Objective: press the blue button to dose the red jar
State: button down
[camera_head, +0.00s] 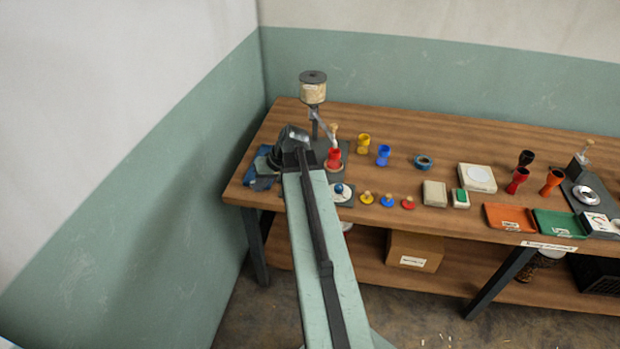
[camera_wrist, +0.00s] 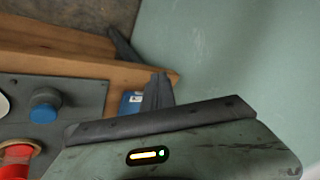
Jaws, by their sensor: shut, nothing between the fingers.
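The blue button (camera_head: 339,188) sits near the front edge of the table, at the foot of the dispenser (camera_head: 313,90). In the wrist view the blue button (camera_wrist: 45,105) is a round cap on a grey plate (camera_wrist: 85,92). The red jar (camera_head: 334,158) stands upright under the dispenser, behind the button; part of it (camera_wrist: 15,160) shows at the wrist view's lower left. My gripper (camera_wrist: 158,80) is shut and empty, to the right of the button and apart from it in the wrist view.
A blue packet (camera_wrist: 131,103) lies beside my gripper. Yellow (camera_head: 364,143) and blue (camera_head: 383,155) jars stand right of the dispenser. Small yellow (camera_head: 366,198), blue (camera_head: 387,200) and red (camera_head: 408,203) knobbed pieces line the front edge. The wall (camera_head: 190,170) is close on the left.

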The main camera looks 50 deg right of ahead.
jog(key=s+d+r+m+t+h, duration=0.1)
jog(key=s+d+r+t, duration=0.1)
jog(key=d, duration=0.7)
jog(key=s+d+r+m+t+p, duration=0.1)
jog(key=s+d+r, duration=0.3)
jog(key=d, duration=0.5)
jog(key=shift+s+m+t+h, duration=0.15)
jog(key=shift+m+t+h, duration=0.25)
jog(key=shift+f, duration=0.1)
notch_tip(320, 180, down, 9)
jog(key=b, duration=0.8)
jog(key=shift+b, duration=0.3)
jog(key=shift+f+b, duration=0.25)
jog(key=shift+b, duration=0.05)
